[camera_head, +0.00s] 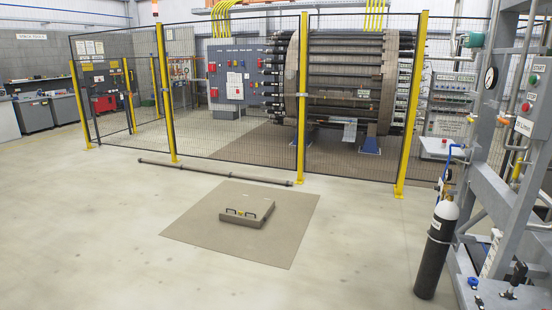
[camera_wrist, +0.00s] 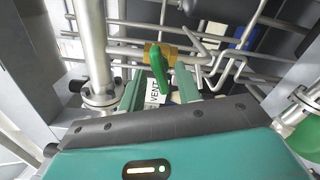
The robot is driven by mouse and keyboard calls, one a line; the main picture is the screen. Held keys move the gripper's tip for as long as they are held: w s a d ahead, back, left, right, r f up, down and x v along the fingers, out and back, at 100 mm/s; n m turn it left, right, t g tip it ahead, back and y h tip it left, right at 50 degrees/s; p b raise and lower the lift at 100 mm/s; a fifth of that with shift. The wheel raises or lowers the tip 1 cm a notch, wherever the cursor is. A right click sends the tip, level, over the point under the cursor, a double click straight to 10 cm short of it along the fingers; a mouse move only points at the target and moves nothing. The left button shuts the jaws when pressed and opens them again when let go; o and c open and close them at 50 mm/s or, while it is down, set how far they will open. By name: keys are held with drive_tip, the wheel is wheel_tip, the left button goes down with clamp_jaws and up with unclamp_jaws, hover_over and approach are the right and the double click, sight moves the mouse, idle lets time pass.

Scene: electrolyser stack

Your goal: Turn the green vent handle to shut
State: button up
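The green vent handle (camera_wrist: 157,68) is in the upper middle of the wrist view. It sits on a brass-coloured valve body (camera_wrist: 172,50) on thin metal piping, and its long end points down the picture. A white label reading VENT (camera_wrist: 154,94) is just below it. My gripper (camera_wrist: 159,84) is open, with one teal finger to the left of the handle and one to the right. I see gaps on both sides of the handle, but cannot tell how deep it lies between the fingers. Neither the handle nor my gripper can be made out in the head view.
A thick flanged pipe (camera_wrist: 95,55) stands close left of my gripper. Bent thin tubes (camera_wrist: 215,60) cross behind and right. In the head view, a grey frame (camera_head: 500,170) and a black gas cylinder (camera_head: 434,250) stand at right; open floor (camera_head: 110,230) lies left.

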clamp_jaws()
drive_tip(key=m, duration=0.4)
drive_tip(key=shift+o, duration=1.2)
unclamp_jaws()
